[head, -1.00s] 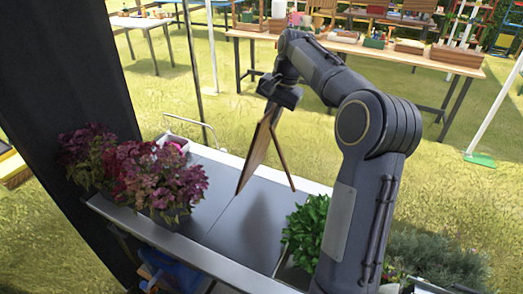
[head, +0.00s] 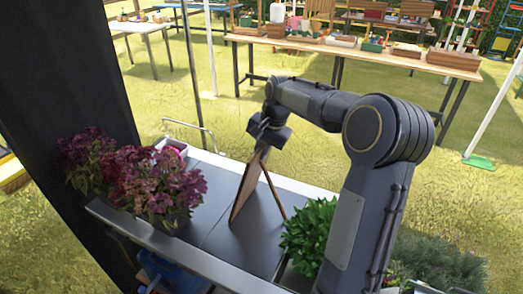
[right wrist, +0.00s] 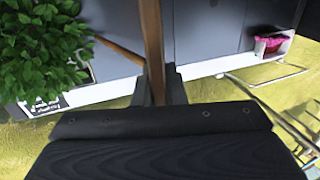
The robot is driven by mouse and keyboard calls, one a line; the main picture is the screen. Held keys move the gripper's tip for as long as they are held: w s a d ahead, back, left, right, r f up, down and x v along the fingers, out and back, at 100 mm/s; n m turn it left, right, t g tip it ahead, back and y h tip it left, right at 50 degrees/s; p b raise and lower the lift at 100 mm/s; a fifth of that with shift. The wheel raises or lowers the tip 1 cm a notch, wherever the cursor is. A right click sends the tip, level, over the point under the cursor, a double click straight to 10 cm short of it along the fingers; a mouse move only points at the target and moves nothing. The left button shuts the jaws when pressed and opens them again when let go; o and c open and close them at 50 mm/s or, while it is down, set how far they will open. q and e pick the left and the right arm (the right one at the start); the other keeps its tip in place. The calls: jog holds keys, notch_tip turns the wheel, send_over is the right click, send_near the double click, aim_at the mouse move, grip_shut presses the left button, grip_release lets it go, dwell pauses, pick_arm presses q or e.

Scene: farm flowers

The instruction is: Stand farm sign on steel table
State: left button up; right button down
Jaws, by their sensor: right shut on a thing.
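The farm sign (head: 246,187) is a wooden A-frame board, seen nearly edge-on in the head view. It is upright with its legs spread, and its lower edge is at or just above the steel table (head: 209,229); I cannot tell if it touches. My right gripper (head: 262,146) is shut on the sign's top edge from above. In the right wrist view the sign (right wrist: 152,40) runs up from between the fingers (right wrist: 158,88), with a leg slanting off to the left. The sign's face is hidden. My left gripper is not in view.
Purple and red flowers (head: 165,190) stand at the table's left end. A green leafy plant (head: 309,235) is close to the sign's right. A white box with a pink item (head: 174,148) sits at the back left. Bare tabletop lies around the sign.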

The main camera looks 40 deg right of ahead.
jog(key=shift+f, duration=0.1)
jog(key=c, duration=1.5)
grip_release()
jog(key=v, duration=1.1)
jog(key=s+a+r+n+t, duration=0.1)
jog(key=s+a+n, duration=0.2)
jog(key=s+a, duration=0.3)
jog(key=s+a+f+n, duration=0.2)
jog(key=s+a+f, duration=0.2)
jog(key=s+a, duration=0.1)
jog(key=s+a+f+n+t+y, duration=0.1)
jog(key=s+a+f+n, duration=0.2)
jog(key=s, duration=0.4)
jog(key=s+a+f+n+y, duration=0.1)
jog(key=s+a+f+n, duration=0.2)
jog(key=s+a+f, duration=0.2)
jog(key=shift+s+a+f+t, duration=0.15)
jog(key=shift+s+a+t, duration=0.1)
jog(key=shift+a, duration=0.2)
jog(key=shift+s+a+f+t, duration=0.15)
jog(key=shift+s+a+f, duration=0.1)
jog(key=shift+a, duration=0.15)
jog(key=shift+r, duration=0.1)
